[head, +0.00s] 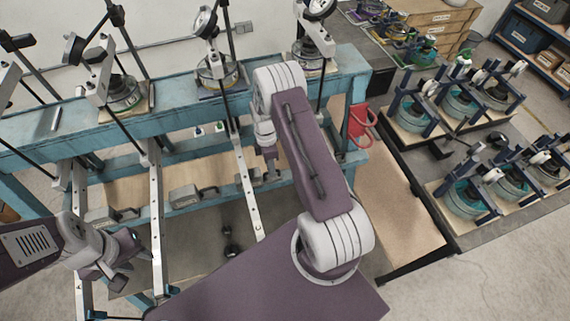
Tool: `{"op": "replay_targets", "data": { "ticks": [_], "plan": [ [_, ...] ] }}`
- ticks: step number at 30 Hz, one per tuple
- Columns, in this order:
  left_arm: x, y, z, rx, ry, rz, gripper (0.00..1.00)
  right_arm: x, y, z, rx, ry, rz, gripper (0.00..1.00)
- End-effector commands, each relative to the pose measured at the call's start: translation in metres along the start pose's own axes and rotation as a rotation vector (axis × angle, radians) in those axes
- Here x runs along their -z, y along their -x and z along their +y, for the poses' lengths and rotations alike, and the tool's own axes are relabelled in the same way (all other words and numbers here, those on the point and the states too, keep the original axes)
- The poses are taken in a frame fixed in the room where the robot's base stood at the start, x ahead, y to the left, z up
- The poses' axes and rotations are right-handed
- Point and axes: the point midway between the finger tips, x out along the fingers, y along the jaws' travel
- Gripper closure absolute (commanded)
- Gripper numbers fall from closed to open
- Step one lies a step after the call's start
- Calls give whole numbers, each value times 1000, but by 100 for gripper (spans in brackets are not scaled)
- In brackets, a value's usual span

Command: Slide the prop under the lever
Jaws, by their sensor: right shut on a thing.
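Several long silver levers slope down from the blue frame, among them a left one (79,235), a middle one (157,225) and a right one (250,205). Grey block-shaped props lie along the lower shelf: one by the left lever (100,216), one right of the middle lever (187,196), and one at the right lever (243,178). My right gripper (271,168) reaches down beside the right lever and is shut on the prop there; its fingers are partly hidden by my arm. My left gripper (138,247) is beside the middle lever's lower part; its finger gap is unclear.
The blue bench (180,112) carries round gauges on posts. Black rods slant down in front of it. A red object (360,125) hangs at its right end. A table (480,215) with several small teal machines stands at right. Open floor lies at lower right.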

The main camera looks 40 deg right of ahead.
Motion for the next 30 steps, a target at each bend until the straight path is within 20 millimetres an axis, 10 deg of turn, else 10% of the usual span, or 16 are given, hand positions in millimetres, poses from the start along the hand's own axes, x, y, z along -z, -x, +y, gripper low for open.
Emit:
{"op": "replay_targets", "data": {
  "ticks": [6,16,18,30],
  "plan": [
    [-1,-6,0,0,0,0,64,36,2,3,-11,-1,6,100],
    [-1,-6,0,0,0,0,64,39,3,2,-10,-3,7,100],
    [-1,-6,0,0,0,0,64,39,3,2,-9,-3,6,70],
    [-1,-10,0,0,0,0,64,38,9,2,-7,-2,5,67]
  ]
}}
